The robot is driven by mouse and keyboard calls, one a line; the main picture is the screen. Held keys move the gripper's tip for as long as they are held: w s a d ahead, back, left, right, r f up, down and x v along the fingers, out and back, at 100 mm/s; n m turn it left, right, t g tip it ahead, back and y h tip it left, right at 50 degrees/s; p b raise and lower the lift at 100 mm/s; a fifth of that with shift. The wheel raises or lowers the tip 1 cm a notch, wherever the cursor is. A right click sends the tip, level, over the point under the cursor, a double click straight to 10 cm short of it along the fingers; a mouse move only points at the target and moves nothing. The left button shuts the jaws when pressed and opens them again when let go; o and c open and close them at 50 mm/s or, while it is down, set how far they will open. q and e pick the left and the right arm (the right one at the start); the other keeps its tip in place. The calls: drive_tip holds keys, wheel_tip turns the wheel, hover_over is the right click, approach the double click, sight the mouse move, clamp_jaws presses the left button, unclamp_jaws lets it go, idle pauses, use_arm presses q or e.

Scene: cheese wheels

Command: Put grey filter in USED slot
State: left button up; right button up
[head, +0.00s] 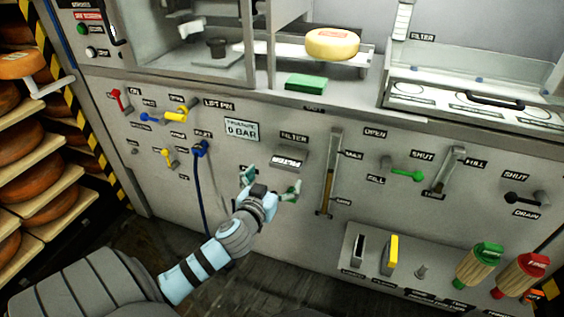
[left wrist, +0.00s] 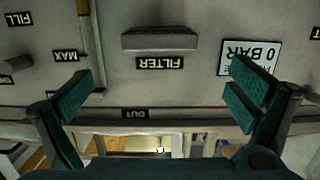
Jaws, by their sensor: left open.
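The filter housing (head: 290,157) is a grey box on the front panel, under a FILTER label (head: 294,138). It also shows in the left wrist view (left wrist: 160,40), upside down. I cannot make out a separate grey filter in it. My left gripper (head: 270,184) is open and empty, just below the housing in the head view. Its green-padded fingers are spread wide in the left wrist view (left wrist: 163,100). A low rack at the bottom right holds a dark slot with a pale edge (head: 357,248) and a yellow filter (head: 392,255). The rack labels are too small to read. My right gripper is not in view.
A blue hose (head: 200,190) hangs left of my gripper. A lever slot (head: 329,175) and a green valve handle (head: 407,175) stick out to the right. Green (head: 478,265) and red-topped (head: 518,275) brushes stand at the rack's right end. A cheese wheel (head: 332,43) sits above.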

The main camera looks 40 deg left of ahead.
sight(284, 165)
use_arm(q)
drive_tip(key=b+x, duration=0.1)
drive_tip(key=x, duration=0.7)
drive_tip(key=shift+w+a+f, duration=0.1)
drive_tip(key=shift+w+f, duration=0.05)
drive_tip(key=shift+w+a+b, duration=0.2)
drive_tip(key=shift+w+b, duration=0.15)
drive_tip(key=shift+w, duration=0.2)
drive_tip(key=shift+s, duration=0.1)
drive_tip(key=c, duration=1.2)
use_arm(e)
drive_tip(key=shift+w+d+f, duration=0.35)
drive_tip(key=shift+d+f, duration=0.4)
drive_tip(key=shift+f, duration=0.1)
